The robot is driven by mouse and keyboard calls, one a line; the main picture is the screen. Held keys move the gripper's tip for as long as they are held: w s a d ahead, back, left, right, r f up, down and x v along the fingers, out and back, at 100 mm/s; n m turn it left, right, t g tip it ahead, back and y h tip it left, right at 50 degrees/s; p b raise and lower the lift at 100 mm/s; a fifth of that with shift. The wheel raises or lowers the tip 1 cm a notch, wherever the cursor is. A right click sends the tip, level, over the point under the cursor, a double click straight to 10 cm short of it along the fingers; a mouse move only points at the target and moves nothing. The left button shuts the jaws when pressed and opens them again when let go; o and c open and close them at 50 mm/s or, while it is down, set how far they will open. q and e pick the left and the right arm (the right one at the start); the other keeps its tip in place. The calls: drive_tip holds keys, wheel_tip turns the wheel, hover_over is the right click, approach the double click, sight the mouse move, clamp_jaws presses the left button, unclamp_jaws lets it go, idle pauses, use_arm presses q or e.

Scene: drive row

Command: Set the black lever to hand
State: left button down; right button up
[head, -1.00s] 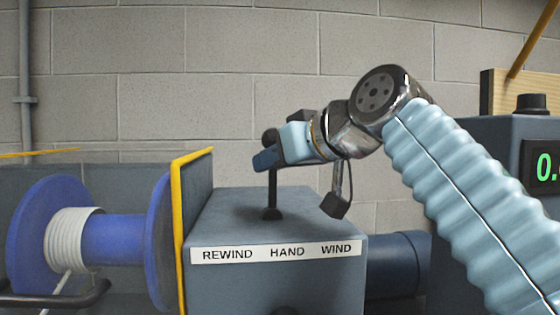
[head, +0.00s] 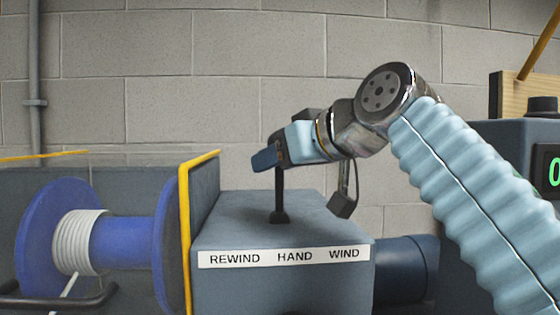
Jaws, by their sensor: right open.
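The black lever (head: 279,197) stands about upright on top of the grey box (head: 225,213). Its foot is near the middle of the box top, roughly behind the word HAND on the white label strip (head: 285,256). My right gripper (head: 266,159) is at the lever's upper part, with its jaws open. The fingers and gripper body hide most of the lever's top and knob. I cannot tell whether a finger touches it. The label reads REWIND, HAND, WIND from left to right. My left gripper is not in view.
A blue spool (head: 122,243) with white cord stands at the left, behind a yellow-edged guard plate (head: 202,210). A dark cylinder (head: 405,268) sits right of the box. A grey cabinet with a green display (head: 553,170) is at the right. A block wall stands behind.

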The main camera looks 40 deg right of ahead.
drive_tip(key=v, duration=1.4)
drive_tip(key=shift+a, duration=0.1)
